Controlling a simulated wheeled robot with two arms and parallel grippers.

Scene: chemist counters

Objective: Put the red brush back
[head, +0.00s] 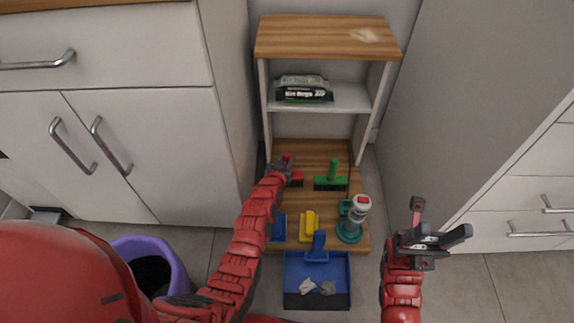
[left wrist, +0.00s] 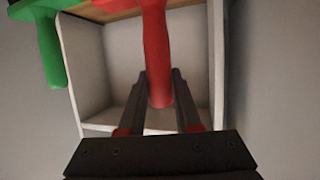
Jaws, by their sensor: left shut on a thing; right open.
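The red brush (head: 297,180) is on or just above the wooden bottom board of the small shelf unit, at its left side. My left gripper (head: 284,163) is shut on its upright handle; the left wrist view shows the red handle (left wrist: 157,55) between the two fingers. My arm hides part of the brush in the head view, and I cannot tell whether its bristles touch the board. The green brush (head: 331,182) stands just to the right of it. My right gripper (head: 436,224) is open and empty, to the right of the shelf unit.
On the wooden board (head: 315,155) stand a blue brush (head: 279,229), a yellow brush (head: 309,226) and a teal-and-white bottle (head: 352,225). A blue dustpan (head: 336,270) with crumpled bits lies in front. A wipes pack (head: 303,91) is on the middle shelf. A purple bin (head: 178,272) stands left.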

